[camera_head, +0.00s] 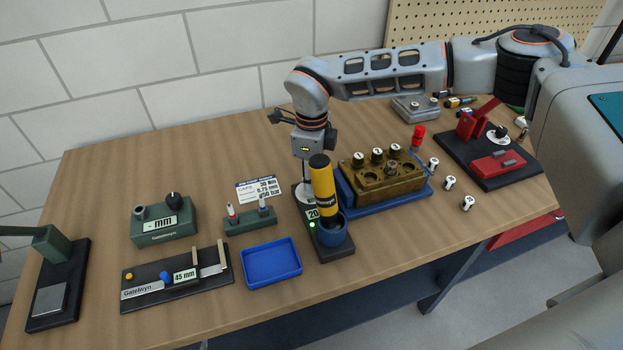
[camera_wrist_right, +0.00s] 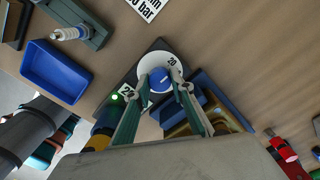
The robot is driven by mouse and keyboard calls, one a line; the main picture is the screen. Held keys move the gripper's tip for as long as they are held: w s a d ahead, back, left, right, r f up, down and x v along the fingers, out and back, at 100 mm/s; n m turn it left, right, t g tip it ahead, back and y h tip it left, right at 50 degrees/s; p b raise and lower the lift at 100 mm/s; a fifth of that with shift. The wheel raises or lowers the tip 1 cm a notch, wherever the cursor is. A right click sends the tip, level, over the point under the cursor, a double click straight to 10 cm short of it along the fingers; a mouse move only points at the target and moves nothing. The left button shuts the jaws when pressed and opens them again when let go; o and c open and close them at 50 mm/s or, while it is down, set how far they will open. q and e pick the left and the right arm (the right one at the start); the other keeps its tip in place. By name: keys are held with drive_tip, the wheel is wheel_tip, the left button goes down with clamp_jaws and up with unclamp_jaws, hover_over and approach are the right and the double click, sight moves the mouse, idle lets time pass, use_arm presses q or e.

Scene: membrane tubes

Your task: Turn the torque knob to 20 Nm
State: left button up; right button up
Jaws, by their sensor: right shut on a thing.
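The torque knob (camera_wrist_right: 160,80) is blue and sits on a round white dial (camera_wrist_right: 149,62) with a "20" mark near its upper right edge. My right gripper (camera_wrist_right: 161,88) points down, with one finger on each side of the knob, shut on it. In the head view the right gripper (camera_head: 306,184) is behind the yellow and black tool (camera_head: 323,185), and the knob is hidden. The small display (camera_head: 313,213) shows "20", partly covered by the tool. A green light (camera_head: 312,225) is lit beside it. My left gripper is not in view.
The yellow tool stands upright in a blue cup (camera_head: 334,234) just in front of the right gripper. A brass block (camera_head: 382,185) on a blue tray is close on the right. An empty blue tray (camera_head: 271,262) and a caps card (camera_head: 257,188) are on the left.

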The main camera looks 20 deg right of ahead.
idle(0.5)
drive_tip(key=o, duration=1.1)
wheel_tip(320, 180, up, 12)
